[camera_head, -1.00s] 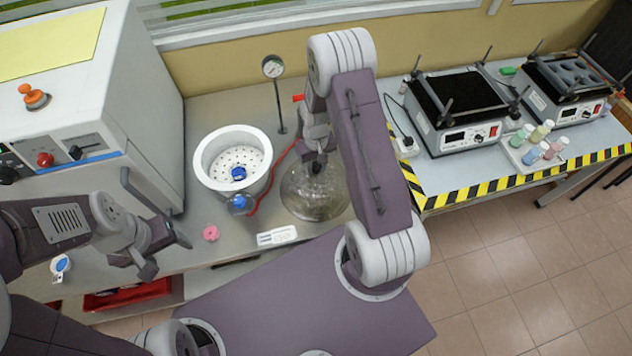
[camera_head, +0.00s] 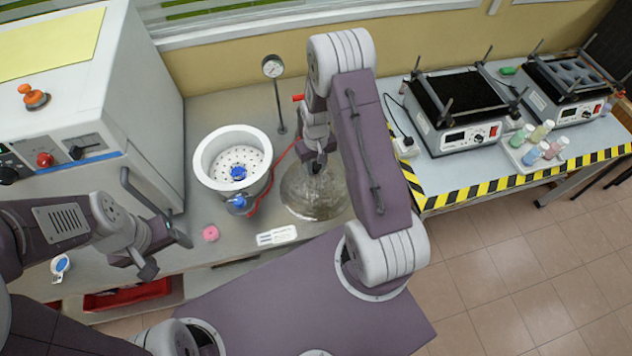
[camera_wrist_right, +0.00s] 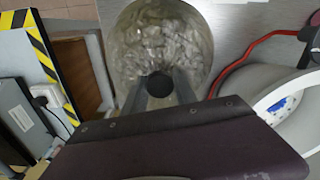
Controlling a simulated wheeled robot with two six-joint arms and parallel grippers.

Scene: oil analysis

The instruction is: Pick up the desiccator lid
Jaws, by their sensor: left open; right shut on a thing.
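The desiccator lid (camera_head: 314,192) is a clear glass dome on the bench, right of the white desiccator base (camera_head: 232,160). In the right wrist view the lid (camera_wrist_right: 165,40) shows with its dark knob between my fingers. My right gripper (camera_head: 315,165) is above the lid, shut on its knob; its fingers also show in the right wrist view (camera_wrist_right: 158,88). I cannot tell whether the lid touches the bench. The base is open, with a perforated plate and a blue-capped item (camera_head: 239,173) inside. My left gripper (camera_head: 168,252) is open and empty over the bench's left front.
A pressure gauge on a stand (camera_head: 274,68) is behind the base. A red hose (camera_head: 283,157) runs between base and lid. A pink object (camera_head: 211,233) and a white label (camera_head: 277,236) lie near the front edge. A large white oven (camera_head: 100,100) stands left.

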